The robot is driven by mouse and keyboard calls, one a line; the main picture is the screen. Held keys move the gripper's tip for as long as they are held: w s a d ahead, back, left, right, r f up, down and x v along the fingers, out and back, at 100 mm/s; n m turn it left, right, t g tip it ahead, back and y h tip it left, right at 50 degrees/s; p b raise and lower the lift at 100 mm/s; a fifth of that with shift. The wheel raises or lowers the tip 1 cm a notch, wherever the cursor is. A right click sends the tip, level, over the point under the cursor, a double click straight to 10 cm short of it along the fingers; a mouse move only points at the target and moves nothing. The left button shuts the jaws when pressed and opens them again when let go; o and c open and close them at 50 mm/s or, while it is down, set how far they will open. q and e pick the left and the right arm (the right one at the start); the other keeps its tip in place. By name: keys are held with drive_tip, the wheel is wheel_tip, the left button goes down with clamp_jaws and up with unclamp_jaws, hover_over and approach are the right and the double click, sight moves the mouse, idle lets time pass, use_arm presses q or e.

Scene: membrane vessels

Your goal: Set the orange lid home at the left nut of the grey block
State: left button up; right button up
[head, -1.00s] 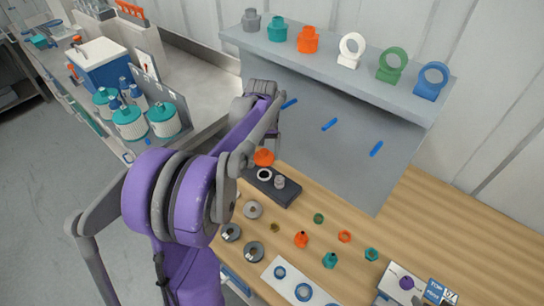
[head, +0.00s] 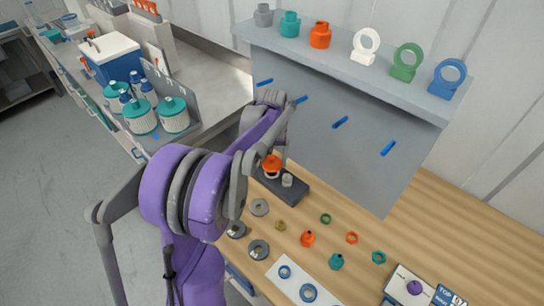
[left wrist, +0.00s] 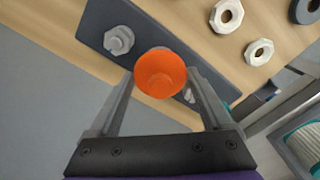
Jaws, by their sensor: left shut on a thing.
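The orange lid (head: 271,163) is held by my left gripper (head: 277,153), which is shut on it; it also shows between the fingers in the left wrist view (left wrist: 159,73). The dark grey block (head: 294,191) lies on the bench below. The lid is over the block's left end, just above the pale left nut (head: 271,175); I cannot tell if they touch. In the left wrist view a nut (left wrist: 189,95) is partly hidden beside the lid and right finger. A grey fitting (head: 287,181) stands on the block's other end. My right gripper is out of view.
A grey panel (head: 335,150) with blue pegs and a shelf (head: 340,70) of fittings and rings rises behind the block. Grey rings (head: 260,207) and several small coloured nuts and lids lie in front.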

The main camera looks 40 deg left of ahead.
sight(272, 165)
use_arm(q)
drive_tip(key=shift+f+b, duration=0.45)
drive_tip(key=shift+f, duration=1.3)
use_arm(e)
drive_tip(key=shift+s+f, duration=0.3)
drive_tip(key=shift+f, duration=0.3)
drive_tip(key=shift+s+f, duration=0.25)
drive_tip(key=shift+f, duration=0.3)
use_arm(q)
drive_tip(key=shift+f+b, duration=0.15)
drive_tip(key=shift+b, duration=0.25)
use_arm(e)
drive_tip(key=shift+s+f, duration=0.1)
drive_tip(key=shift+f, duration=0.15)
use_arm(q)
drive_tip(key=o, duration=1.2)
drive_tip(key=shift+c, duration=0.2)
wheel_tip(272, 165, up, 11)
drive_tip(key=shift+f, duration=0.1)
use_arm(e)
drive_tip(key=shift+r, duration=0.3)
